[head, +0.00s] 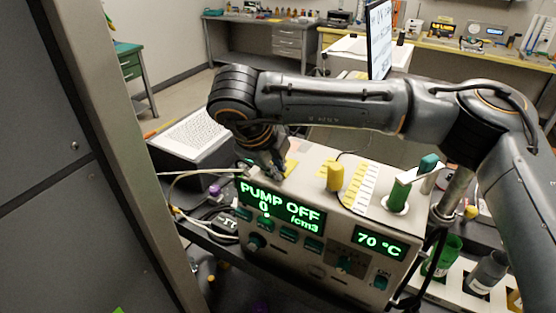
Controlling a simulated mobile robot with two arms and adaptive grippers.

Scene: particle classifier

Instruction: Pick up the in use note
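A flat yellow patch, which looks like the in use note (291,168), lies on top of the cream particle classifier (318,165), near its back left corner. No writing on it can be read. My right arm reaches in from the right across the machine. Its gripper (276,172) points down at the top left of the machine, just left of the yellow patch, and partly covers it. The fingers are small and dark, so whether they are apart or touch the note cannot be told. My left gripper is not in view.
A rack with green and grey cups (487,270) is at lower right. A tall grey cabinet (60,150) blocks the left.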

